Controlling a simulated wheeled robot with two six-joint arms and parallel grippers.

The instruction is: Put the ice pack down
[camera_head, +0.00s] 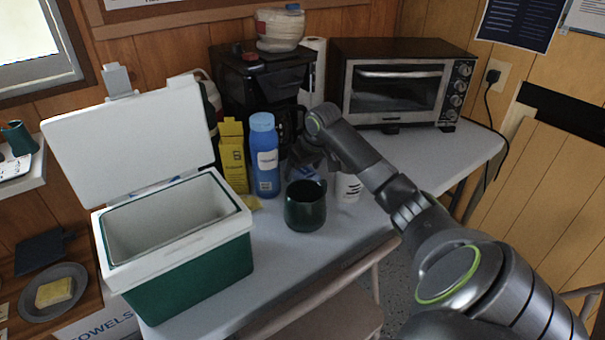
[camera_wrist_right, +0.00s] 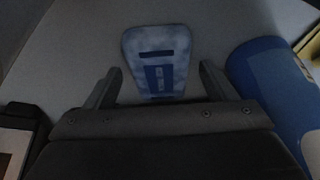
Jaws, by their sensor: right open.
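The ice pack (camera_wrist_right: 157,62) is a flat, rounded, pale blue slab with dark blue markings. In the right wrist view it lies on the grey-white table, its near end between my two fingers. In the head view only a small blue and white part of it (camera_head: 306,174) shows, behind the green mug and below my gripper. My right gripper (camera_wrist_right: 160,88) is open, with a gap between each finger and the pack. In the head view my right gripper (camera_head: 307,156) is partly hidden by my own arm. My left gripper is in neither view.
A blue bottle (camera_head: 265,156) stands close left of my right gripper, with a yellow box (camera_head: 233,157) beyond it. A dark green mug (camera_head: 305,208) and a white cup (camera_head: 348,187) stand in front. An open green cooler (camera_head: 190,275) is at left; a toaster oven (camera_head: 400,85) stands behind.

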